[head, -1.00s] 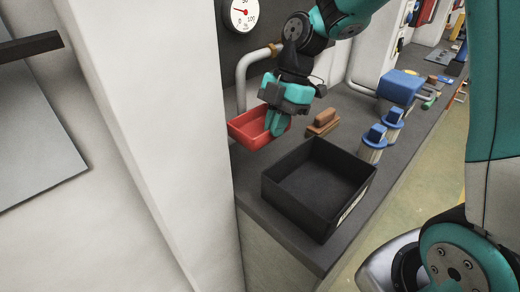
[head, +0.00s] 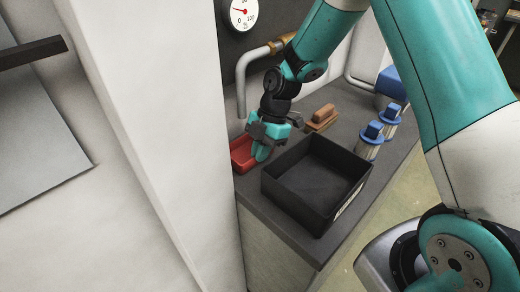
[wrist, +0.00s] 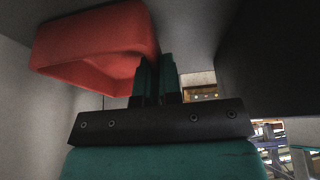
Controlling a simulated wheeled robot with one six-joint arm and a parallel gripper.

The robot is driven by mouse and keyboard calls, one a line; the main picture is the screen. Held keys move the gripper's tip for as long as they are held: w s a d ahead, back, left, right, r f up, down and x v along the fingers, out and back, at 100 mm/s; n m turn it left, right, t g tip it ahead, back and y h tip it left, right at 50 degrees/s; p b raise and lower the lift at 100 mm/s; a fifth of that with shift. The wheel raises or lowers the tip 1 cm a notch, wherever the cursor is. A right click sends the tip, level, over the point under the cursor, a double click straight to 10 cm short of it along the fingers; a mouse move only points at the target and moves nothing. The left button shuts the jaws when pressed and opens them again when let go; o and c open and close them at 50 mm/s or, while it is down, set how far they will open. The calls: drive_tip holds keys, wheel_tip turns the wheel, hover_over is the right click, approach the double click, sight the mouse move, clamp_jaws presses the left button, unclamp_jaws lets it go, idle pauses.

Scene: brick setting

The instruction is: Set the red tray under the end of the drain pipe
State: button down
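The red tray (head: 240,152) is low at the counter's back left, close to the wall, and appears to rest on the counter. The grey drain pipe (head: 241,85) bends down from a brass fitting, and its open end is above the tray in the head view. My gripper (head: 262,152) is at the tray's right side. In the wrist view, the tray (wrist: 95,42) fills the upper left, and the close-set fingers of my gripper (wrist: 157,78) straddle its near wall. The gripper hides part of the tray.
A black open bin (head: 310,185) stands close to the right of the tray. A wooden brush (head: 321,118) lies behind it, with blue-topped containers (head: 371,140) to the right. A white pillar (head: 165,140) rises at the left. A gauge (head: 242,12) is above.

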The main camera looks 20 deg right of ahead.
drive_tip(key=shift+w, duration=0.1)
drive_tip(key=shift+f, duration=0.1)
drive_tip(key=c, duration=1.3)
unclamp_jaws()
drive_tip(key=shift+r, duration=0.2)
drive_tip(key=b+v, duration=0.1)
drive_tip(key=v, duration=0.6)
drive_tip(key=s+a+r+m, duration=0.2)
drive_tip(key=s+r+m, duration=0.2)
drive_tip(key=s, duration=0.4)
drive_tip(key=s+a+r+m+t, duration=0.1)
drive_tip(key=s+a+r+m, duration=0.1)
drive_tip(key=s+r+m, duration=0.2)
drive_tip(key=s+a+r+m, duration=0.3)
drive_tip(key=s+m, duration=0.4)
drive_tip(key=s, duration=0.5)
drive_tip(key=shift+r+t, duration=0.4)
drive_tip(key=shift+r, duration=0.5)
